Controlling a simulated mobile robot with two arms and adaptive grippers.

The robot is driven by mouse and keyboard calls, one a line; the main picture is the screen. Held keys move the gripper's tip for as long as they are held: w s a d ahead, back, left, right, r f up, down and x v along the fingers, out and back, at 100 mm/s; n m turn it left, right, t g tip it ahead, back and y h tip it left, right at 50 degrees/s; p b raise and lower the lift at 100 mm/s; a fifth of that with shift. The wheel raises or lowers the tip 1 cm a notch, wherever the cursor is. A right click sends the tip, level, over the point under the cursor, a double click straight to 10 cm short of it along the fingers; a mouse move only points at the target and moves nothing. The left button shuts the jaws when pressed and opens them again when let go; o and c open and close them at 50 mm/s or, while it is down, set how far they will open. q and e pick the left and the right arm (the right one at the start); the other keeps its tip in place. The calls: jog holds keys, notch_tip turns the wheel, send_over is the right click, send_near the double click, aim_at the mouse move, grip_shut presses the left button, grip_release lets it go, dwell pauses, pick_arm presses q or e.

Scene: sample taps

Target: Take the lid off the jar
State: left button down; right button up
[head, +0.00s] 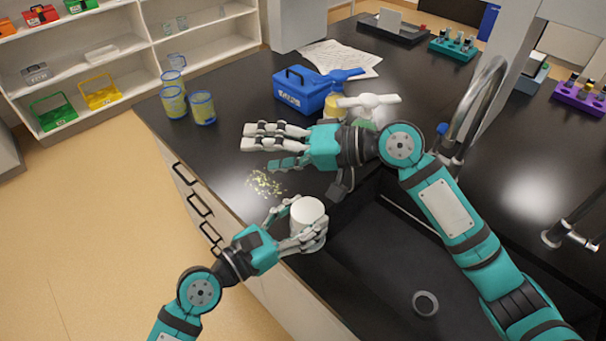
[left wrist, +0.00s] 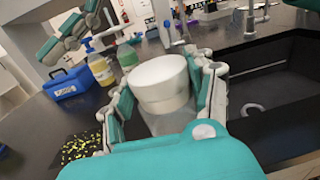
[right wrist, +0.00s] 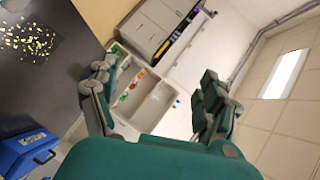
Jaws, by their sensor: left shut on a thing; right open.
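The jar (head: 316,246) is clear, with a broad white lid (head: 307,212) seated on top. It stands upright near the counter's front edge, beside the sink. My left gripper (head: 300,230) is shut around the jar. In the left wrist view the fingers flank the clear jar body (left wrist: 172,122), below and beside the white lid (left wrist: 160,78). My right gripper (head: 262,148) is open and empty above the counter, behind the jar and apart from it, its fingers pointing left. The right wrist view shows nothing between its fingers (right wrist: 152,92).
Yellow-green bits (head: 264,184) lie scattered on the counter left of the jar. The sink (head: 370,270) opens to the right of it. A blue box (head: 300,92), bottles and several patterned glasses (head: 202,108) stand farther back. A curved tap (head: 482,100) rises behind the sink.

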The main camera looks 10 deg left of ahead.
jog(key=s+a+f+n+g+h, duration=0.1)
jog(key=s+a+n+g+h, duration=0.15)
jog(key=s+n+h, duration=0.2)
jog(key=n+t+h, duration=0.2)
jog(key=n+h, duration=0.1)
jog(key=h, duration=0.7)
send_over(303, 211)
jog(key=shift+a, duration=0.25)
jog(key=shift+w+d+h, duration=0.1)
jog(key=shift+d+h, duration=0.15)
jog(key=shift+h, duration=0.1)
jog(key=shift+f, duration=3.85)
jog(key=c, duration=1.1)
jog(key=o, duration=1.1)
jog(key=shift+g, duration=0.25)
